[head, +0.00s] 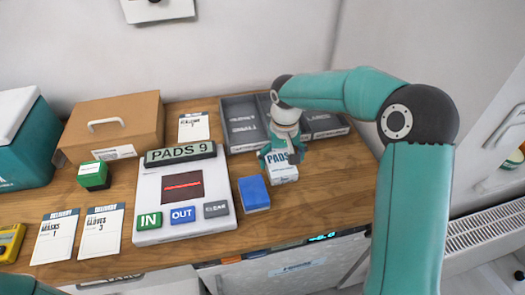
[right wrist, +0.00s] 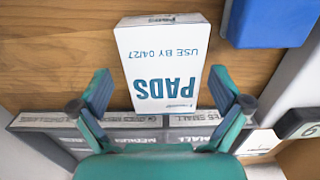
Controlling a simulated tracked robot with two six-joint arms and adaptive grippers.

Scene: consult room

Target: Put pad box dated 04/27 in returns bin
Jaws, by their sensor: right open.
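The white pad box (head: 286,174) stands on the wooden counter in front of the grey compartment tray. In the right wrist view the pad box (right wrist: 165,60) reads "PADS" and "USE BY 04/27". My right gripper (head: 278,154) is over the box from above in the head view. In the right wrist view its open fingers (right wrist: 161,90) are spread on either side of the box's near end, with visible gaps to it. No label naming a returns bin is readable. My left gripper is not in view.
The grey compartment tray (head: 240,104) has size labels. A blue block (head: 253,193) lies left of the pad box, beside a white counting panel (head: 151,222) reading "PADS 9". A brown box (head: 115,115) and a teal bin (head: 27,142) stand left. Counter right of the pad box is clear.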

